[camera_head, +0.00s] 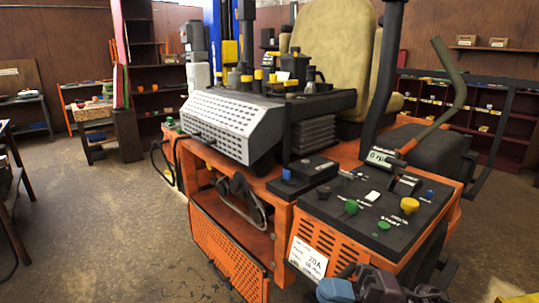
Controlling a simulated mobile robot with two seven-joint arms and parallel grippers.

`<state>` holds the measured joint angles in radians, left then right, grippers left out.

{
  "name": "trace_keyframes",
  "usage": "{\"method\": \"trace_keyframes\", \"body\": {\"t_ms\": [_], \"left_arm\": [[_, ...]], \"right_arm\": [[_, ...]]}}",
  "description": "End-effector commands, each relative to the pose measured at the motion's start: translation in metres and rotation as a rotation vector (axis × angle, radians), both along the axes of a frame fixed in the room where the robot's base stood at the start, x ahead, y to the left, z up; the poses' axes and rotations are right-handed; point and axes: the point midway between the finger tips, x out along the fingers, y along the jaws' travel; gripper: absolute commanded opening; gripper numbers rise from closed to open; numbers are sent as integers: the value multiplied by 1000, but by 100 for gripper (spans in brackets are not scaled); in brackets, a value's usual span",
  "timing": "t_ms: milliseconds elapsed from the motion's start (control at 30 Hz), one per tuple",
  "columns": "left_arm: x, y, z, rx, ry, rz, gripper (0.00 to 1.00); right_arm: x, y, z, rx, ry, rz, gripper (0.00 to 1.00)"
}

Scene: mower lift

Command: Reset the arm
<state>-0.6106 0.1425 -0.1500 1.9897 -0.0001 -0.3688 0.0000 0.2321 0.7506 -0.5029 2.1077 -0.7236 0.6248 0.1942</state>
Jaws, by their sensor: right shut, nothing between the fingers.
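My right gripper (365,286) shows at the bottom edge, to the right of the middle. It is shut and appears empty. It is in front of the orange side of the machine, below the black control panel (380,212); whether it touches the machine cannot be told. The bottom edge cuts off part of it. My left gripper is not in view.
The large orange machine (232,252) fills the middle, with a tan seat (335,50), levers and a white grille (233,122). The panel has green, yellow and blue knobs. A dark table (8,185) stands left. Bare floor (100,230) lies between.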

Motion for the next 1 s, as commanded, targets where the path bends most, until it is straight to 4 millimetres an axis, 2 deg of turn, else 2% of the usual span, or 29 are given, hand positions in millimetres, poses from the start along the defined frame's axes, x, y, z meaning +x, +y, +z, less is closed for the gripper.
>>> {"method": "trace_keyframes", "body": {"t_ms": [167,267,433,567,700,833,1000], "left_arm": [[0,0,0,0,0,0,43],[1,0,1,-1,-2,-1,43],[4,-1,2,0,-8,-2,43],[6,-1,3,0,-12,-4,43],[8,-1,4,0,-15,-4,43],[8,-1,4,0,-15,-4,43],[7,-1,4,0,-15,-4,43]], "right_arm": [[23,-29,-35,232,286,-297,0],[31,-53,-66,336,455,-469,0],[25,-100,-137,475,765,-765,0],[-2,-134,-202,557,1019,-984,0],[-45,-160,-264,614,1269,-1179,0],[-82,-173,-303,644,1439,-1296,0],[-109,-179,-326,662,1549,-1365,0]]}}
